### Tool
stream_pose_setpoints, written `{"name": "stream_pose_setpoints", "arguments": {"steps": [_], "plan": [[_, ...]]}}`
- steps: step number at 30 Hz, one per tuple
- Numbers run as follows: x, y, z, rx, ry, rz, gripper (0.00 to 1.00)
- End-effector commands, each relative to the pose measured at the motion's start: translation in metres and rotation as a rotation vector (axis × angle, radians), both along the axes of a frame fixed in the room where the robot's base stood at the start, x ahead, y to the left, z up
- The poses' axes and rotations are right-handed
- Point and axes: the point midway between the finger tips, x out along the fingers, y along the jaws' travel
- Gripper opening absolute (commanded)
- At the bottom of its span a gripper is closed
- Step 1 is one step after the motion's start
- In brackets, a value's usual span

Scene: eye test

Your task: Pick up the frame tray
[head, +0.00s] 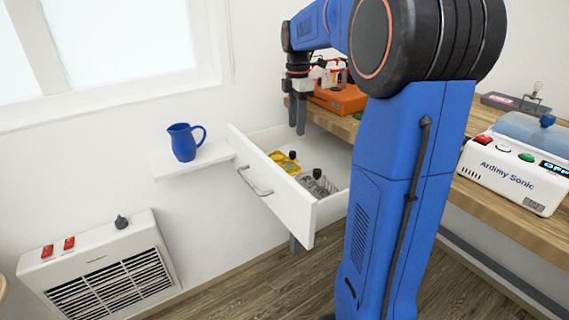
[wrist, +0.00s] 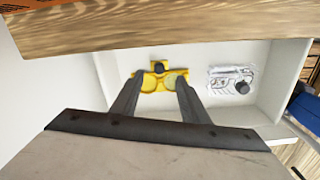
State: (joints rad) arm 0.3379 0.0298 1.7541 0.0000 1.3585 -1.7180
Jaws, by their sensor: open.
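Two knobbed trays lie in the open white drawer (head: 277,198); its inside also shows in the wrist view (wrist: 265,95). One is yellow (head: 283,163) with a black knob, shaped like a pair of glasses in the wrist view (wrist: 153,86). The other is clear and grey (head: 318,184) with a dark knob, to the right in the wrist view (wrist: 231,80). I cannot tell for certain which is called the frame tray; the yellow one looks like a frame. My gripper (head: 296,130) is open and empty above the drawer. In the wrist view its fingertips (wrist: 160,80) frame the yellow tray, apart from it.
The wooden tabletop (wrist: 150,30) overhangs the drawer's back. An orange device (head: 338,98) and a white Ardimy Sonic machine (head: 507,172) stand on it. A blue jug (head: 184,142) sits on a wall shelf (head: 190,163) left of the drawer, above a white heater (head: 103,268).

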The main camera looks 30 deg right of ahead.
Motion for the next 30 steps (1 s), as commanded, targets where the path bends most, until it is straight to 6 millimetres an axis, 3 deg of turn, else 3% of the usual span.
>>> {"name": "stream_pose_setpoints", "arguments": {"steps": [6, 14, 24, 30], "plan": [[0.000, 0.000, -0.032, 0.000, 0.001, 0.000, 0.41], [0.000, 0.002, -0.047, 0.000, 0.001, 0.000, 0.41], [0.002, 0.009, -0.088, 0.000, 0.001, -0.001, 0.41], [0.002, 0.009, -0.093, 0.000, -0.001, -0.001, 0.41]]}}
